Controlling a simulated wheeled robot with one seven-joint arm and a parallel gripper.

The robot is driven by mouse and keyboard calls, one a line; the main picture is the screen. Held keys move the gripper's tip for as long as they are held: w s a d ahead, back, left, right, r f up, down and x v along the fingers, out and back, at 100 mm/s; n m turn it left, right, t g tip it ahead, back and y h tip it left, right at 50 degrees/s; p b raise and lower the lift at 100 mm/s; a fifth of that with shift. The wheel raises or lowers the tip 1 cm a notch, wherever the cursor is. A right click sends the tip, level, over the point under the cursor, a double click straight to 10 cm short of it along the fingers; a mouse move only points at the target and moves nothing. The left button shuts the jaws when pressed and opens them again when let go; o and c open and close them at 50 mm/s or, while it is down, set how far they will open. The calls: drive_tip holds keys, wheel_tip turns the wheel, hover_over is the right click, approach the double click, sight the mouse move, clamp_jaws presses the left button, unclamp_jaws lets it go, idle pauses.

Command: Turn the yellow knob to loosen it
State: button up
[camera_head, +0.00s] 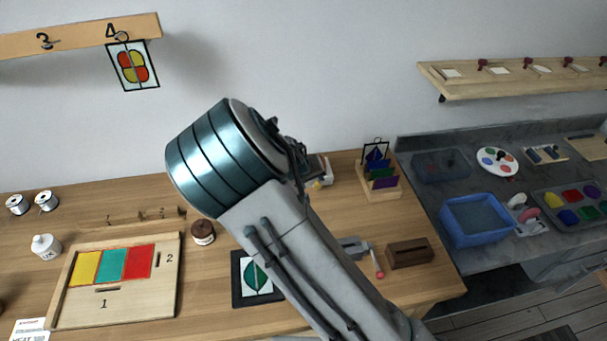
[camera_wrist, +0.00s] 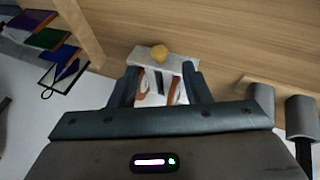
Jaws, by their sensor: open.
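The yellow knob (camera_wrist: 159,52) sits on a pale grey block (camera_wrist: 178,64) with brown-orange parts below it, seen at the top middle of the wrist view. My gripper (camera_wrist: 160,82) is open, with one dark finger on each side of the block's lower part. The knob lies beyond the fingertips, roughly centred between them. I cannot tell whether the fingers touch the block. In the head view, the white device (camera_head: 326,170) shows only partly at the back of the table, and my arm hides most of the gripper there.
A wooden rack (camera_head: 380,192) with coloured panes stands just right of the device; it also shows in the wrist view (camera_wrist: 88,40). A brown slotted block (camera_head: 410,252) and a red-handled tool (camera_head: 378,262) lie nearer. The wall is close behind.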

drive_tip(key=v, duration=0.8)
drive_tip(key=s+d+r+m+y, duration=0.1)
drive_tip(key=s+d+r, duration=0.3)
drive_tip(key=s, duration=0.4)
drive_tip(key=s+d+r+m+g+y, duration=0.1)
drive_tip(key=s+d+r, duration=0.3)
drive_tip(key=s+d, duration=0.3)
drive_tip(key=s+d+r+m+y, duration=0.1)
drive_tip(key=s+d+r, duration=0.4)
drive_tip(key=s, duration=0.4)
drive_tip(key=shift+s+d+g, duration=0.35)
drive_tip(key=shift+d+g, duration=0.05)
drive_tip(key=shift+d, duration=0.05)
